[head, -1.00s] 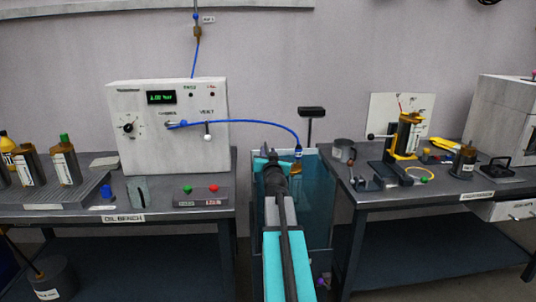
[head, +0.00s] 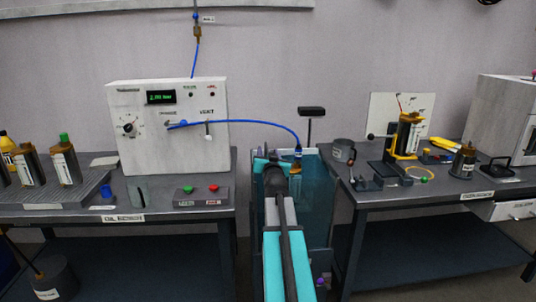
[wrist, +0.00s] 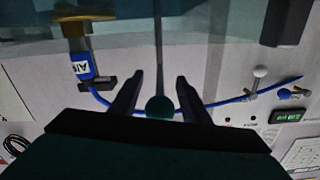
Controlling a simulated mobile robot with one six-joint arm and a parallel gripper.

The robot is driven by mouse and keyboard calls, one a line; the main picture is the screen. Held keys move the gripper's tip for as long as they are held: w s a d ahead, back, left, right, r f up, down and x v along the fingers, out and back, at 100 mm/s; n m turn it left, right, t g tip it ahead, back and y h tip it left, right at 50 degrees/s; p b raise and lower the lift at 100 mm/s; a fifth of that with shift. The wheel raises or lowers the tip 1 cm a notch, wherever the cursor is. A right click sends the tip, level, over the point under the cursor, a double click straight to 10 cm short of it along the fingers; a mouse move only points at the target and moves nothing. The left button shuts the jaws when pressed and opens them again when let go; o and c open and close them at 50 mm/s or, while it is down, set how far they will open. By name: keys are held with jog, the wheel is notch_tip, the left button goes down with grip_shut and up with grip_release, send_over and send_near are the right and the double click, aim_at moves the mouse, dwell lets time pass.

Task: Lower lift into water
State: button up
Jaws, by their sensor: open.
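The water tank (head: 322,205) stands in the gap between the two benches, with bluish see-through walls. A post with a black crosspiece (head: 311,112) rises behind it. A brass-coloured tube with a blue fitting (head: 297,153) hangs at the tank's top on a blue hose; it also shows in the wrist view (wrist: 80,62). My gripper (wrist: 159,78) is open over the tank, left of the tube in the head view. A thin rod with a dark green ball knob (wrist: 159,106) shows between its fingers; I cannot tell whether they touch it. My arm hides part of the tank.
The white pressure box (head: 168,140) with gauge and hose outlet stands on the left bench, behind a green and red button box (head: 201,197).

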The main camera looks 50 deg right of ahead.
jog(key=b+v, duration=0.2)
jog(key=v, duration=0.6)
jog(key=shift+s+a, duration=0.2)
jog(key=shift+a, duration=0.05)
jog(key=b, duration=0.4)
jog(key=shift+s+a+f, duration=0.1)
jog(key=shift+s+a, duration=0.3)
jog(key=b+v, duration=0.2)
jog(key=b, duration=0.4)
jog(key=shift+s, duration=0.15)
jog(key=shift+s+a+b, duration=0.25)
jog(key=shift+a+b, duration=0.05)
jog(key=shift+b, duration=0.65)
jog(key=shift+s+a+b, duration=0.2)
jog(key=shift+s+b, duration=0.05)
jog(key=shift+b, duration=0.4)
jog(key=shift+s, duration=0.1)
jog(key=shift+a, duration=0.1)
jog(key=shift+c, duration=0.5)
